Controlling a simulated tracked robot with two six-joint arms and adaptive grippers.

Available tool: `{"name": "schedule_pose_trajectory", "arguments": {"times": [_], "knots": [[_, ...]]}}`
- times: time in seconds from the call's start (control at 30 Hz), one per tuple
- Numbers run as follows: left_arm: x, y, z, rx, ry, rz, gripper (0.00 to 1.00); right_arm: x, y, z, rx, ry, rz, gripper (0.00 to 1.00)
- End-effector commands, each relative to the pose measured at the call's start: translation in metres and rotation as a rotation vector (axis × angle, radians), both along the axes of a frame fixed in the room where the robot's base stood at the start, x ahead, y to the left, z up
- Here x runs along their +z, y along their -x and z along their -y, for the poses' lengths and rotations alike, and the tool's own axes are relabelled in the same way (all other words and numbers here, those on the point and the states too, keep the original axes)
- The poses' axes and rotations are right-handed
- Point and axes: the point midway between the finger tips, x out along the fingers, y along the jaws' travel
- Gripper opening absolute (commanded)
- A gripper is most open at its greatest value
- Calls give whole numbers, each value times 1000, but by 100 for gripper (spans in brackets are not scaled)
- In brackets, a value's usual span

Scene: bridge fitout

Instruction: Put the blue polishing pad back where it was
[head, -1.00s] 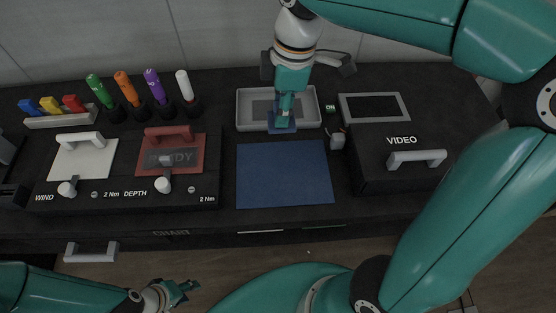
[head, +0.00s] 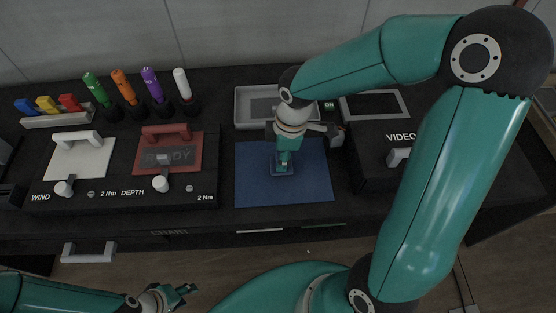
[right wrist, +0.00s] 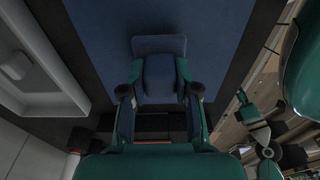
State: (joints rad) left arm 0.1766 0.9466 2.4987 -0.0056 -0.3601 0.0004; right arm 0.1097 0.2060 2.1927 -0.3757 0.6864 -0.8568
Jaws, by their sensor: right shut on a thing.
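The blue polishing pad (head: 274,170) is in my right gripper (head: 284,158), over the middle of the blue mat (head: 311,188). In the right wrist view the pad (right wrist: 158,45) shows as a blue plate with a raised grip, and the fingers of my right gripper (right wrist: 160,88) are shut on that grip. I cannot tell whether the pad touches the mat. My left gripper (head: 180,294) is at the lower left, empty and away from the table, with its fingers apart. The grey tray (head: 240,119) stands behind the mat, partly hidden by my right wrist.
Left of the mat is a black panel (head: 110,198) with a white and a red plate, handles and knobs. Several coloured markers (head: 124,88) stand behind it. The black VIDEO box (head: 372,172) is right of the mat, partly behind my right arm. A small green-lit device (head: 329,106) is near the tray.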

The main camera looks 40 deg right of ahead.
Motion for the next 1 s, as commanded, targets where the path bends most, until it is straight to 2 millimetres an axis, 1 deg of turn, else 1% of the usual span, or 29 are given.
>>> {"name": "schedule_pose_trajectory", "arguments": {"times": [0.03, 0.1, 0.37, 0.47, 0.5, 0.57, 0.6, 0.63, 0.87, 1.0], "knots": [[-1, 0, 0, 0, 0, 0, 40, -7, 1, 0, 0, -1, -3, 0], [-1, 0, 0, 0, 0, 0, 40, -12, 0, 0, -2, -1, -1, 0], [-1, 0, 0, 0, 0, 0, 40, -13, 0, 0, -2, -1, 2, 0], [-4, 0, 0, 0, 0, 0, 40, -16, 0, 0, -2, 0, 1, 0], [-3, 0, 0, 0, 0, 0, 40, -15, 0, 0, -2, 0, 1, 35], [-3, 0, 0, 0, 0, 0, 40, -15, 0, 0, -2, 0, 1, 45], [-3, 0, 0, 0, 0, 0, 40, -15, 0, 0, -2, 0, 1, 52], [-3, 0, 0, 0, 0, 0, 40, -15, 0, 0, -2, 0, 1, 55], [-3, 0, 0, 0, 0, 0, 40, -15, 0, 0, -2, 0, 1, 55], [1, 0, 0, 0, 0, 0, 40, -11, 0, 0, -2, 0, 1, 55]]}}
